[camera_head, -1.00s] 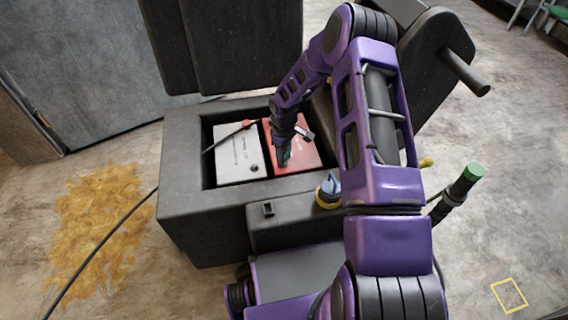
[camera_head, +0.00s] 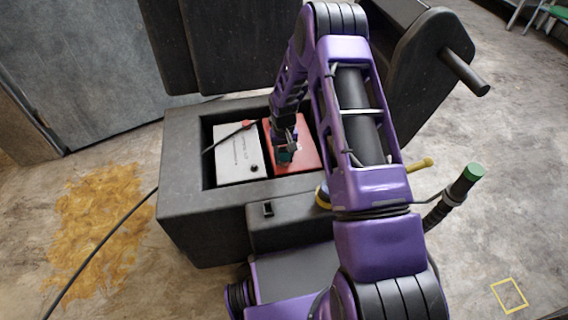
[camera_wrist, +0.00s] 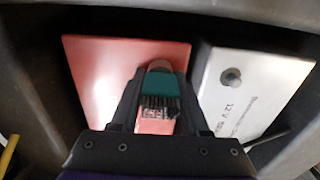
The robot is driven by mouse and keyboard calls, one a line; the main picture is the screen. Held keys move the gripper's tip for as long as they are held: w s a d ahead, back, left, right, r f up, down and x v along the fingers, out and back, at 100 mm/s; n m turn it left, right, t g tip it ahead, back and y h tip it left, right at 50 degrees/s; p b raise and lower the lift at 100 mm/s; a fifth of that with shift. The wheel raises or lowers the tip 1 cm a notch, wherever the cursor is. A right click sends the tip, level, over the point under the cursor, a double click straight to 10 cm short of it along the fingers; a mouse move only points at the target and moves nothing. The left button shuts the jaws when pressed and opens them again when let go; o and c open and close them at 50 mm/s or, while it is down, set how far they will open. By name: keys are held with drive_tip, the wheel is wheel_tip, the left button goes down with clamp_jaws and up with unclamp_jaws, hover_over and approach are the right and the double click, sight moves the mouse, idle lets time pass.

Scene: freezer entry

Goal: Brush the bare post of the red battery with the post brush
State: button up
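The red battery (camera_head: 302,157) sits in the right part of the dark box's well; it also shows in the wrist view (camera_wrist: 98,75). My gripper (camera_head: 285,148) is over the red battery. In the wrist view my gripper (camera_wrist: 158,105) is shut on a teal block with dark bristles, which looks like the post brush (camera_wrist: 162,84). The brush is over the red battery's top; I cannot tell whether it touches. The bare post is not clearly visible; the brush and gripper cover that part of the battery.
A white battery (camera_head: 236,146) with a dark post (camera_wrist: 232,77) stands beside the red one. A black cable with a red clamp (camera_head: 247,124) crosses it. The dark box (camera_head: 183,160) walls surround both batteries. An orange-brown stain (camera_head: 100,225) marks the floor at left.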

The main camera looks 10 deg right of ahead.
drive_tip(key=o, duration=0.5)
drive_tip(key=shift+c, duration=0.2)
wheel_tip(320, 180, up, 17)
drive_tip(key=p, duration=0.2)
drive_tip(key=shift+r+p, duration=0.2)
drive_tip(key=shift+p, duration=0.1)
